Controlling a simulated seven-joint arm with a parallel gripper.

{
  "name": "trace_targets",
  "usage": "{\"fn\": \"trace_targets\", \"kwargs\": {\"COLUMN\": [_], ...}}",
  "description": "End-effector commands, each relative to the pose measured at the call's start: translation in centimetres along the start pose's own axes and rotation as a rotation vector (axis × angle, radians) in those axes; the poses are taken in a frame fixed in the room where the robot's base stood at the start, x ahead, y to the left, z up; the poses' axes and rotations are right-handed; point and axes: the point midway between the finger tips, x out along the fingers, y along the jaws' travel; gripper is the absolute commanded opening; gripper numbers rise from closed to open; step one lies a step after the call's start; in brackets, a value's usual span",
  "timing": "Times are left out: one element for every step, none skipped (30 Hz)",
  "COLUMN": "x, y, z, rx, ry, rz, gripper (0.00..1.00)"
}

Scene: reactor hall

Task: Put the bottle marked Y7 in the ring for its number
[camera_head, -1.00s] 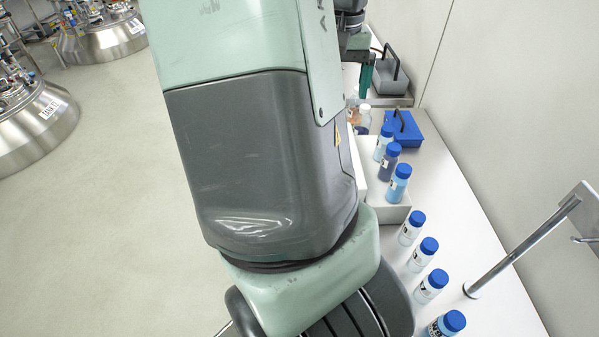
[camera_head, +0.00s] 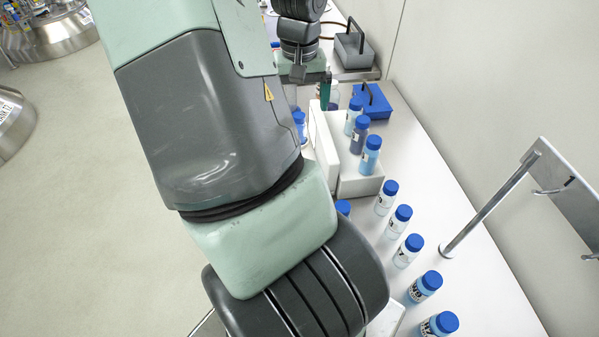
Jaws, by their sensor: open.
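Several bottles with blue caps stand on the white bench. Three of them, one pale blue (camera_head: 353,122), one dark blue (camera_head: 358,142) and one light blue (camera_head: 370,160), stand in a white block. A row of labelled bottles, among them a clear one (camera_head: 385,203) and a blue one (camera_head: 425,288), runs toward the front. I cannot read Y7 on any label. No number rings can be made out.
A blue tray with a black handle (camera_head: 375,103) and a grey one (camera_head: 353,52) stand at the back. A white upright panel (camera_head: 322,150) is left of the block (camera_head: 362,187). A metal stand (camera_head: 490,205) rises at right. My arm hides much of the bench's left side.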

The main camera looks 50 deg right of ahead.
Motion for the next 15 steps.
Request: {"fn": "trace_targets", "kwargs": {"x": [0.0,0.0,0.0,0.0,0.0,-0.1,-0.1,-0.3,-0.6,-0.9,-1.3,-1.9,-2.5,-3.1,-3.9], "y": [0.0,0.0,0.0,0.0,0.0,0.0,0.0,0.0,0.0,0.0,0.0,0.0,-0.1,-0.1,-0.1], "z": [0.0,0.0,0.0,0.0,0.0,0.0,0.0,0.0,0.0,-0.1,-0.1,-0.1,-0.1,-0.1,-0.1], "rx": [0.0,0.0,0.0,0.0,0.0,0.0,0.0,-0.001,-0.002,-0.002,-0.002,-0.002,-0.003,-0.003,-0.004], "ry": [0.0,0.0,0.0,0.0,0.0,0.0,0.001,0.001,0.001,0.002,0.002,0.004,0.004,0.004,0.006], "rz": [0.0,0.0,0.0,0.0,0.0,0.0,0.0,0.0,0.0,-0.001,-0.002,-0.001,-0.001,-0.001,-0.002], "gripper": [1.0,1.0,1.0,1.0,1.0,1.0,1.0,1.0,1.0,1.0,1.0,1.0,1.0,1.0,1.0]}}
